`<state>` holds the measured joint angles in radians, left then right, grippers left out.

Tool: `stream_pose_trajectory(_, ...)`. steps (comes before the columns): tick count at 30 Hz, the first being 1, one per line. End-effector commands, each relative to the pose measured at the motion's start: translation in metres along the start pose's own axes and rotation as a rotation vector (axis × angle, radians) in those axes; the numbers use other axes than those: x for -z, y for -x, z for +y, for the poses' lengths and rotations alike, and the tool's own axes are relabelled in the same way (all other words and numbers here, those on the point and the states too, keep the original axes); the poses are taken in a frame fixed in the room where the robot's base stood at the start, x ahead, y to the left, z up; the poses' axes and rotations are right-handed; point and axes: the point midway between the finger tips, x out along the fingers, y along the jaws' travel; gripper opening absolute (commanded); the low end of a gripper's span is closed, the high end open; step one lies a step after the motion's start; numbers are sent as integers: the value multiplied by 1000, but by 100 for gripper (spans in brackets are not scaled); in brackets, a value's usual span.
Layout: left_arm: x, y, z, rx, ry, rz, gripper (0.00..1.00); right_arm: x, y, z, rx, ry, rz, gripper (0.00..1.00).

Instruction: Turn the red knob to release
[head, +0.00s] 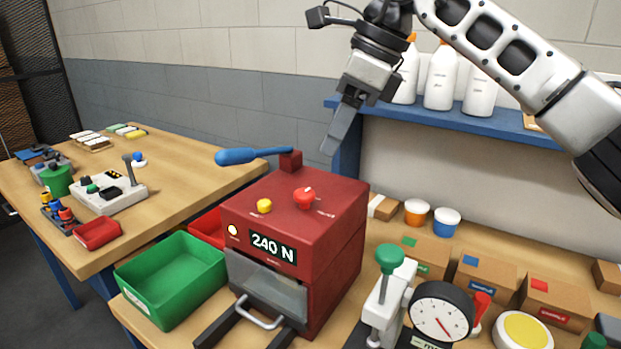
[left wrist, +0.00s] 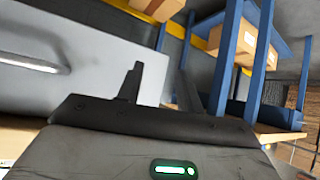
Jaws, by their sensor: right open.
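The red knob (head: 304,198) sits on top of the red machine (head: 330,212), right of a yellow button (head: 264,205). A blue-handled lever (head: 245,155) stands at the machine's back edge. The machine's display reads 240 N, and a small lamp (head: 233,230) beside it is lit. My right gripper (head: 335,138) is open and empty, pointing down, above and behind the knob and clear of it. My left gripper (left wrist: 163,85) shows only in the left wrist view; its two fingers stand apart with nothing between them.
A dial gauge (head: 441,312) and a green-knobbed fixture (head: 390,262) stand right of the machine. A green bin (head: 172,280) is at its left. A blue shelf (head: 490,124) with white bottles hangs behind. The left wrist view shows blue posts and cardboard boxes (left wrist: 246,40).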

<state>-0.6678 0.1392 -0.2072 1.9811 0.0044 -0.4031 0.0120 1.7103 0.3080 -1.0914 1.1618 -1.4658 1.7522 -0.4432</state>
Motion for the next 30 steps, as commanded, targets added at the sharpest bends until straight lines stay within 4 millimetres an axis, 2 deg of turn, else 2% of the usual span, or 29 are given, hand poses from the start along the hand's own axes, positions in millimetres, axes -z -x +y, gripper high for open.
stream_pose_trajectory(6,9,3,-1,2,-2,14,36,0,-48,1,-4,1,2,52)
stream_pose_trajectory(12,17,2,-3,7,-5,25,36,-1,-80,0,-2,-1,1,52)
stream_pose_trajectory(18,12,2,-5,12,-5,12,36,0,-95,0,0,-1,0,52)
stream_pose_trajectory(27,11,2,-6,13,-4,10,36,0,-97,0,1,-1,-1,52)
stream_pose_trajectory(30,11,2,-5,13,-3,10,36,0,-97,0,1,-1,-1,24)
